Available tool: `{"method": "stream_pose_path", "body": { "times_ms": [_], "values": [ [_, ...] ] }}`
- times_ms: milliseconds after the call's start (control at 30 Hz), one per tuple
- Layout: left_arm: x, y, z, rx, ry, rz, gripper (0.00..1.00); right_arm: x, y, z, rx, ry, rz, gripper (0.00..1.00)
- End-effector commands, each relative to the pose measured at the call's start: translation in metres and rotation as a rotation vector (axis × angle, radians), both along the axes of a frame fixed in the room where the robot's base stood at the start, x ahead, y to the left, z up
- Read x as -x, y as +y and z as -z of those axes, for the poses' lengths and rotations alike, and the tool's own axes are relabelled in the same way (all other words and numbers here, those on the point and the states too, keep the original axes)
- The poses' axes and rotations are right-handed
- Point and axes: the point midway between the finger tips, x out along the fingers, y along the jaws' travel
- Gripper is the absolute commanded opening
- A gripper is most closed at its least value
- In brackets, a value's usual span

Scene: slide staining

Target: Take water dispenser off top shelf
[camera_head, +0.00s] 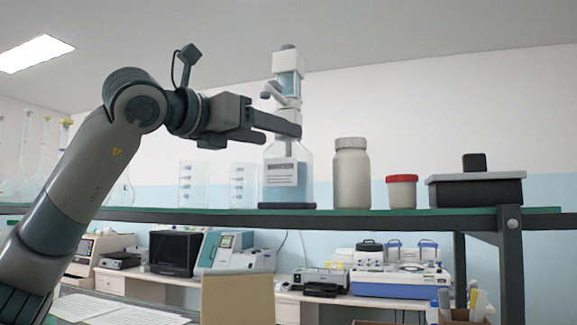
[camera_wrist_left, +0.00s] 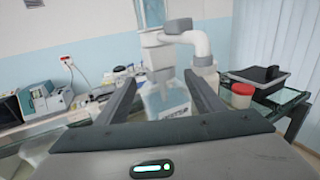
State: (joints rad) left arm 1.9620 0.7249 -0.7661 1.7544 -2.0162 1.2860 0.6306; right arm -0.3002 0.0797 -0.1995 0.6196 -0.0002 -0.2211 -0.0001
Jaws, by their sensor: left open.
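The water dispenser (camera_head: 288,170) is a clear bottle with a white label, blue liquid and a white pump head with a spout. It stands upright on the green top shelf (camera_head: 230,212). My left gripper (camera_head: 280,128) is at the height of the bottle's neck, and one finger crosses in front of it. In the left wrist view the dispenser (camera_wrist_left: 168,98) shows between the two open fingers (camera_wrist_left: 162,100), with its spout above them. I cannot tell whether a finger touches it. My right gripper is not in view.
Two clear beakers (camera_head: 192,185) stand left of the dispenser. Glass flasks (camera_head: 25,175) are at the far left. Lab machines (camera_head: 230,252) fill the counter behind and below.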

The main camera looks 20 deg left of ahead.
Motion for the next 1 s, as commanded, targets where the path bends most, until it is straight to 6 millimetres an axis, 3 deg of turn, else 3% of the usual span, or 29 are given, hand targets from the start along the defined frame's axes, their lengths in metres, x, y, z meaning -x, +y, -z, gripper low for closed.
{"method": "stream_pose_path", "body": {
  "times_ms": [267,600,1000],
  "values": [
    [-0.010,-0.006,-0.007,-0.001,0.002,0.000,0.62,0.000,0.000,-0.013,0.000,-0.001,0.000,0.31],
    [-0.042,-0.021,-0.013,-0.001,0.002,0.000,0.62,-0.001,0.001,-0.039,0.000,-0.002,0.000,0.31],
    [-0.047,-0.023,-0.010,0.000,0.001,0.000,0.62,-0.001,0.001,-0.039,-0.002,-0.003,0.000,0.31]
  ]
}}
